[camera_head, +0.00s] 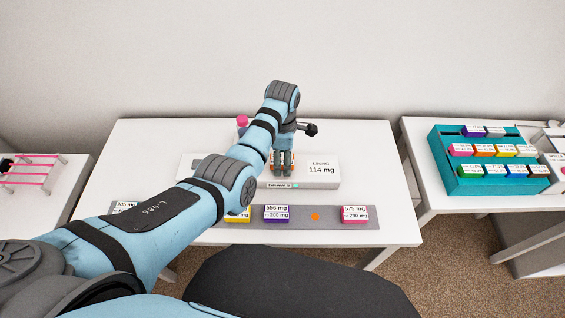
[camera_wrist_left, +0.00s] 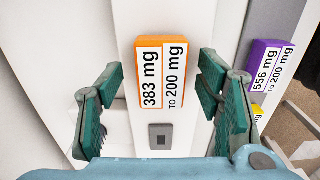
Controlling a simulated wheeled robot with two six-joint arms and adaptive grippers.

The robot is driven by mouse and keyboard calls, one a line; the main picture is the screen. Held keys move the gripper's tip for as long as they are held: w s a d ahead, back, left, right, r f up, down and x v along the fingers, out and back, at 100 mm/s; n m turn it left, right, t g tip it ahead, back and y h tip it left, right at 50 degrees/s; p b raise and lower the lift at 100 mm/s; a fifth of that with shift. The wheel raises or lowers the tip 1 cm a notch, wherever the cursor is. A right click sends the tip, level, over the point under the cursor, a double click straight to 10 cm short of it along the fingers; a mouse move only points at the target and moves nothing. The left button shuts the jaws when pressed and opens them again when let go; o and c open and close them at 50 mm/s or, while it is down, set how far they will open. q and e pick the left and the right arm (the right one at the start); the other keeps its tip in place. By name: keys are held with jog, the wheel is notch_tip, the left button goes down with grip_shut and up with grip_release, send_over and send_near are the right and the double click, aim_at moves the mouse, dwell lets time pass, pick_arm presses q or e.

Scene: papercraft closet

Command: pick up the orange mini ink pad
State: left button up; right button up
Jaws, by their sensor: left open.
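The orange mini ink pad (camera_wrist_left: 161,72) has a white label reading 383 mg to 200 mg. It sits on the white scale (camera_head: 318,181), whose display reads 114 mg. My left gripper (camera_head: 283,172) points down over the scale and hides most of the pad in the head view. In the left wrist view, my left gripper (camera_wrist_left: 160,105) is open. Its green fingers stand to the left and right of the pad's near part, with gaps on both sides. My right gripper is not in view.
A grey strip (camera_head: 358,223) at the table's front holds a purple pad (camera_head: 276,214), a yellow pad (camera_head: 238,217), a pink pad (camera_head: 354,215) and a bare orange dot (camera_head: 316,216). A teal rack (camera_head: 440,151) of pads stands on the right table. The main table's right side is clear.

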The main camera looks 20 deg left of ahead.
pick_arm(q)
jog(key=shift+s+r, duration=0.1)
jog(key=c, duration=1.2)
jog(key=shift+r, duration=0.1)
jog(key=shift+c, duration=0.2)
